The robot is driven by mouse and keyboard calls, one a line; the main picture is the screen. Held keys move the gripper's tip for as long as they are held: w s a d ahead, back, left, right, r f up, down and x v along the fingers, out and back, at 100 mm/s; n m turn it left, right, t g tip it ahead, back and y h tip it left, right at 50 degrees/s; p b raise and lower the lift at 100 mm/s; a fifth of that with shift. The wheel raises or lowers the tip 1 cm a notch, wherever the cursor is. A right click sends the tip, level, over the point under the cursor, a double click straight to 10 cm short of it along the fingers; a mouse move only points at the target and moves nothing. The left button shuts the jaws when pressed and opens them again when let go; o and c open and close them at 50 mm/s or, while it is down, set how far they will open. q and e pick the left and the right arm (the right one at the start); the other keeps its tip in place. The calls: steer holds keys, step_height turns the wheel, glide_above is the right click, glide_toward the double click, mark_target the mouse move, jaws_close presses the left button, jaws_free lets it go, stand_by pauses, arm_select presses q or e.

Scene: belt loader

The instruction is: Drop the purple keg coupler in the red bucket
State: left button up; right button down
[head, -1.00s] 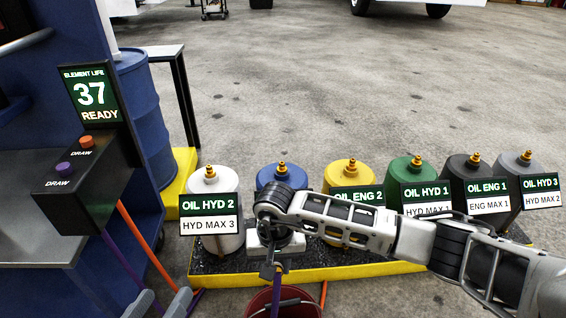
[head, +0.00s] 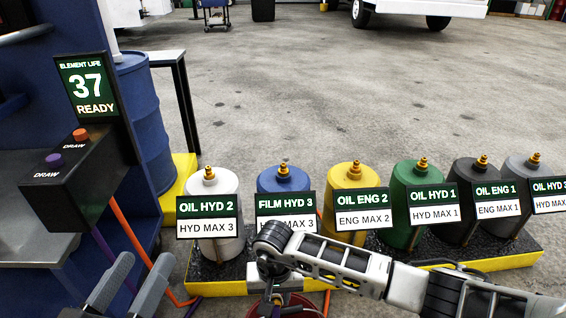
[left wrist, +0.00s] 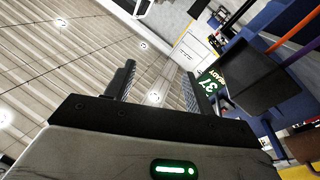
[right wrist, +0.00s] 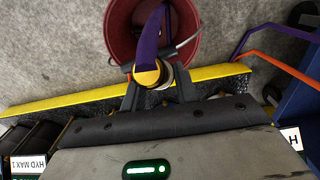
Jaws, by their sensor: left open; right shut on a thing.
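My right gripper (right wrist: 157,92) is shut on the purple keg coupler (right wrist: 148,74), which shows a yellow and pale metal end and a thick purple hose-like part. In the right wrist view the purple part lies across the opening of the red bucket (right wrist: 118,42); I cannot tell whether it is inside or above it. In the head view the red bucket (head: 254,309) is cut off at the bottom edge, with my right gripper (head: 275,298) over it. My left gripper (head: 130,290) is open and empty at lower left; its jaws also show apart in the left wrist view (left wrist: 158,92).
Several coloured canisters with signs stand in a yellow-edged tray (head: 460,262) behind the bucket. A black box (head: 75,175) with purple and orange buttons and hoses stands at left, by a blue drum (head: 145,120).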

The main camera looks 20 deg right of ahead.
mark_target(276, 296)
steer(key=c, duration=1)
jaws_free()
steer(key=shift+r, duration=0.25)
step_height(276, 296, up, 5)
steer(key=shift+f+p, duration=0.15)
steer(key=shift+p, duration=1.05)
arm_select(q)
steer(key=f+g+p, duration=0.1)
steer(key=s+f+g+y+p, duration=0.1)
steer(key=f+y+p, duration=0.1)
steer(key=f, duration=0.1)
steer(key=shift+s+a+g, duration=0.2)
steer(key=shift+s+g, duration=0.2)
arm_select(e)
step_height(276, 296, up, 11)
steer(key=shift+f, duration=0.1)
